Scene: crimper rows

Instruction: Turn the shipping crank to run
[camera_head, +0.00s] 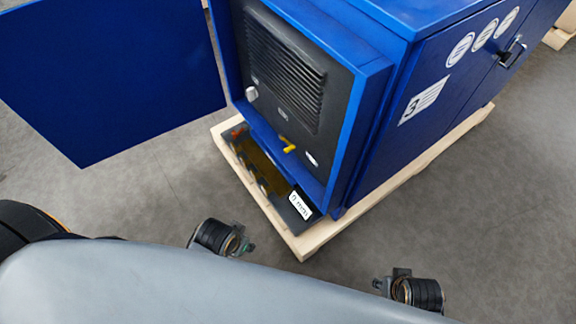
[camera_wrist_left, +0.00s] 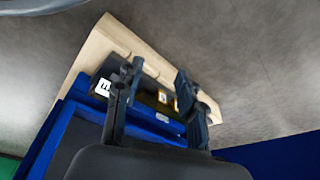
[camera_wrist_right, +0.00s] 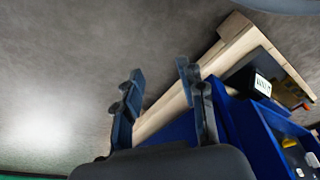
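A small yellow crank handle (camera_head: 287,145) sits low on the dark front panel (camera_head: 285,80) of a blue cabinet. It also shows at the lower right of the right wrist view (camera_wrist_right: 289,143). The panel carries small labels, but which one reads run is too small to tell. My left gripper (camera_head: 240,243) is in front of the cabinet's base, apart from the panel; its fingers (camera_wrist_left: 157,82) are spread and empty. My right gripper (camera_head: 380,284) is right of the pallet's near corner, farther from the crank; its fingers (camera_wrist_right: 160,80) are spread and empty.
A grey-white knob (camera_head: 251,93) is on the panel's left. The blue cabinet door (camera_head: 110,75) stands open at left. The cabinet rests on a wooden pallet (camera_head: 302,241), with a dark labelled ledge (camera_head: 297,205) below the panel.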

